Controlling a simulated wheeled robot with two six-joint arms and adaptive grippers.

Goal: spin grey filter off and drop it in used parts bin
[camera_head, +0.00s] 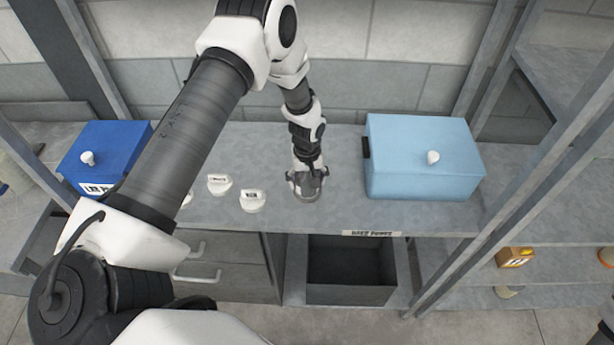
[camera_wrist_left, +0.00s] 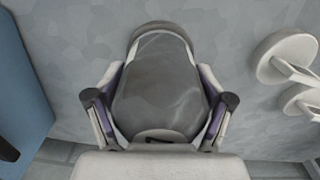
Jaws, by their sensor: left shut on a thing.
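The grey filter (camera_head: 307,194) is at the metal counter, right of the white labelled caps. My left gripper (camera_head: 306,182) points down over it, with its fingers shut on its sides. In the left wrist view the grey filter (camera_wrist_left: 160,85) fills the space between the two fingers of my left gripper (camera_wrist_left: 160,108). Whether it touches the counter or is still threaded on anything is hidden. The used parts bin (camera_head: 350,295) is a dark open box below the counter's front edge, under a label, and looks empty. My right gripper is not in view.
A light blue lidded box (camera_head: 420,165) stands right of the gripper. White labelled caps (camera_head: 252,200) sit to its left. A dark blue box (camera_head: 103,150) stands at the far left. Shelf posts (camera_head: 540,180) rise at the right. Drawers (camera_head: 225,265) are left of the bin.

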